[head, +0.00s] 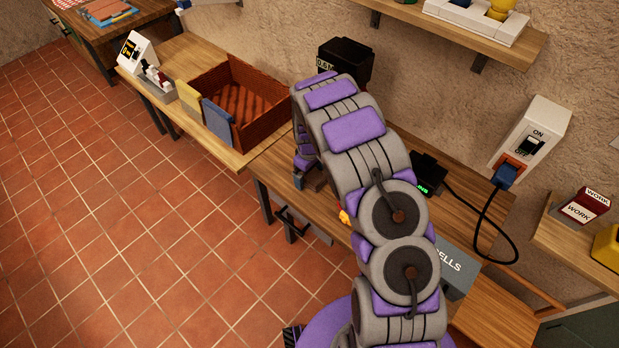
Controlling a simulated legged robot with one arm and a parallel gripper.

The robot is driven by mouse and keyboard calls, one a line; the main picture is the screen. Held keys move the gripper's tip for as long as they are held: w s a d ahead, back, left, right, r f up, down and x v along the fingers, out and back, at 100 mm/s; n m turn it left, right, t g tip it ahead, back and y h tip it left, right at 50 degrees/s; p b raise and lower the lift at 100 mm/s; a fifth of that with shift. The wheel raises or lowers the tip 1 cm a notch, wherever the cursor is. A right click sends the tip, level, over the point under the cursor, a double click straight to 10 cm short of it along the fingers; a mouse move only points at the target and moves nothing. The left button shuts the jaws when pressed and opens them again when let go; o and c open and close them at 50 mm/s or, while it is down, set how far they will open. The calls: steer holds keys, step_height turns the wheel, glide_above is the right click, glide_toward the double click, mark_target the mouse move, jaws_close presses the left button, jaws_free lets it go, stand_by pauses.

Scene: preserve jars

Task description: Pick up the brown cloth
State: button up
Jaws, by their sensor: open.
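I cannot make out the brown cloth for certain. A small dark brown patch (316,181) shows on the bench just below the end of my arm, mostly hidden by the arm; I cannot tell what it is. A flat reddish-brown piece (103,12) lies on the far table at the top left; I cannot tell if it is cloth. My gripper (306,172) points down over the middle bench, largely hidden behind my arm links. It is open, and I see nothing held in it.
A brown wooden crate (262,84) stands on the left bench, with a yellow piece (189,98) and a blue piece (217,121) at its near side. A black device (428,172) and a cable (481,222) lie right of my arm. The tiled floor at left is clear.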

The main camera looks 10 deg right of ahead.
steer(key=shift+f, duration=0.1)
steer(key=shift+c, duration=0.3)
steer(key=c, duration=1)
step_height(320, 180, up, 10)
steer(key=shift+f+p, duration=0.1)
steer(key=shift+p, duration=0.95)
